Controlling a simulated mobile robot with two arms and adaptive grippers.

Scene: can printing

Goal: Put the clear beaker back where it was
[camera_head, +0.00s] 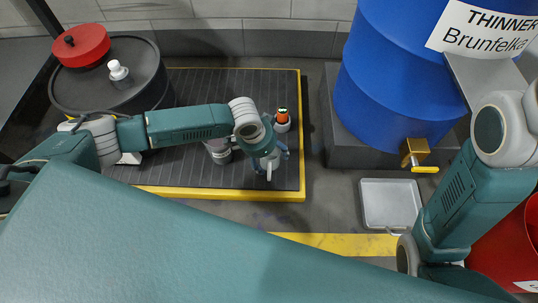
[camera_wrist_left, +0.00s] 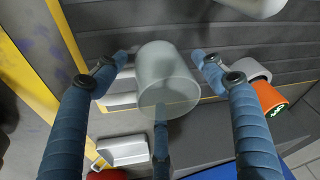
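The clear beaker (camera_wrist_left: 168,80) is a translucent, whitish cup at the middle of the left wrist view. My left gripper (camera_wrist_left: 162,65) has its blue fingers around it, bent inward with the tips at its wall; one finger partly shows through the beaker. In the head view my left gripper (camera_head: 268,162) is over the right part of the dark ribbed platform (camera_head: 235,85) and mostly hides the beaker. Any gap under the beaker cannot be judged. My right arm comes in at the right; its gripper is out of view.
A can with an orange and green top (camera_head: 282,118) stands just behind my left gripper. A pale container (camera_head: 217,152) stands left of it, partly under my arm. A black drum (camera_head: 140,85) is at back left, a blue thinner drum (camera_head: 395,80) at right. A metal tray (camera_head: 390,204) lies before it.

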